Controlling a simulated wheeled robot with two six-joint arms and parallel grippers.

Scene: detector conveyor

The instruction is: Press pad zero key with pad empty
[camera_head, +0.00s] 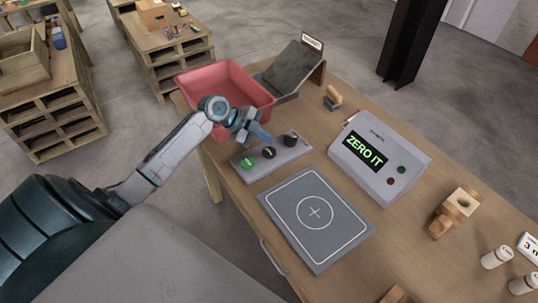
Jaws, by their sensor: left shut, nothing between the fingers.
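My right gripper is not in view.
A red bin (265,97) and a tilted dark tray (290,70) stand at the back. A small brush (332,97), a wooden block piece (455,212) and white containers (497,257) are on the table (400,235). Wooden crates stand beyond.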

